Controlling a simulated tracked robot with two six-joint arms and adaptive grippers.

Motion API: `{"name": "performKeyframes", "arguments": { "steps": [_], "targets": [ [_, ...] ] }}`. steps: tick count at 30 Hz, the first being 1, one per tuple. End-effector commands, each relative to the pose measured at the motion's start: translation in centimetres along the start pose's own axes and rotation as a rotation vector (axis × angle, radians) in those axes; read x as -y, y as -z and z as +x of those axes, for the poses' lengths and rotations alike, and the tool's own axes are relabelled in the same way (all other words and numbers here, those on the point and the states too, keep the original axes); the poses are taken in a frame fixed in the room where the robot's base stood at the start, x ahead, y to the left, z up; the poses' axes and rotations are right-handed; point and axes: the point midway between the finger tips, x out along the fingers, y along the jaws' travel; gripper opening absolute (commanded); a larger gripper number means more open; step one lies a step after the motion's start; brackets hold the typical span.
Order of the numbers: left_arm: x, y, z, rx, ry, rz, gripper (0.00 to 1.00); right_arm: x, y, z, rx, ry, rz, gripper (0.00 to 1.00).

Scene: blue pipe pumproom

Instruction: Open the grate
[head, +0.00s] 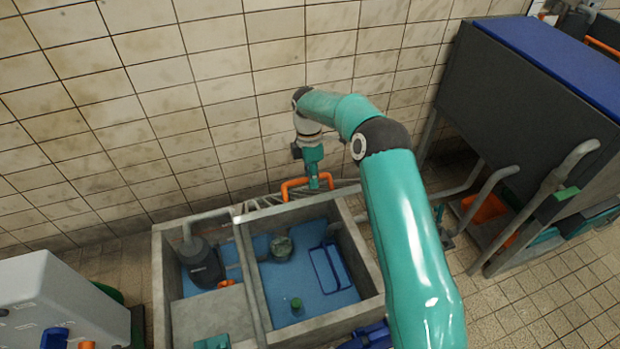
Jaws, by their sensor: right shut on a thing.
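My right gripper (314,183) is shut on the orange handle (291,186) of the grate. The grate (262,203) is a grey slatted panel, seen nearly edge-on. It stands raised at the back rim of the concrete pit, close to the tiled wall, and its lower part is hidden by the rim. The pit (359,262) is uncovered, with a blue interior in view. My right arm hides part of the pit's right side. My left gripper is not in view.
Inside the pit are a dark pump (203,263), a round greenish fitting (281,248) and a blue frame-shaped item (322,270). A white cabinet (50,300) stands at lower left. A large dark tank (530,100) with pipes stands at right.

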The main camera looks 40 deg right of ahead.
Motion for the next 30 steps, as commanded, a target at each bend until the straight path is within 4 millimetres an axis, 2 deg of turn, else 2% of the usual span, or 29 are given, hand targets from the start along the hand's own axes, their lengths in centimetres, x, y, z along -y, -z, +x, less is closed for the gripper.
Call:
{"name": "performKeyframes", "arguments": {
  "steps": [1, 3, 4, 8, 20, 26, 30],
  "targets": [
    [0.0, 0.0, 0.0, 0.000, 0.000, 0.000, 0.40, -0.3, -0.6, 0.2, 0.014, -0.006, 0.004, 0.00],
    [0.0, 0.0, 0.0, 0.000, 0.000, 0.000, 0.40, -0.3, -0.5, 0.2, 0.015, -0.005, 0.001, 0.00],
    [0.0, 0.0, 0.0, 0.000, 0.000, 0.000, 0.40, -0.3, -0.4, 0.2, 0.015, -0.005, 0.000, 0.18],
    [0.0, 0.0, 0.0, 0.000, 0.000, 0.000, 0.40, -0.3, -0.1, 0.1, 0.015, -0.004, -0.004, 0.40],
    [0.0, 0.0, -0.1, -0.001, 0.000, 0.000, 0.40, -0.3, 0.3, -0.4, 0.013, -0.003, -0.010, 0.41],
    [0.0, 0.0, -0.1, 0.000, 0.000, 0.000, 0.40, -0.3, 0.4, -2.7, 0.012, -0.005, -0.011, 0.41],
    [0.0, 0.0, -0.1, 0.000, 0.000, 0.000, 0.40, -0.3, 0.5, -5.7, 0.013, -0.007, -0.010, 0.41]
  ]
}}
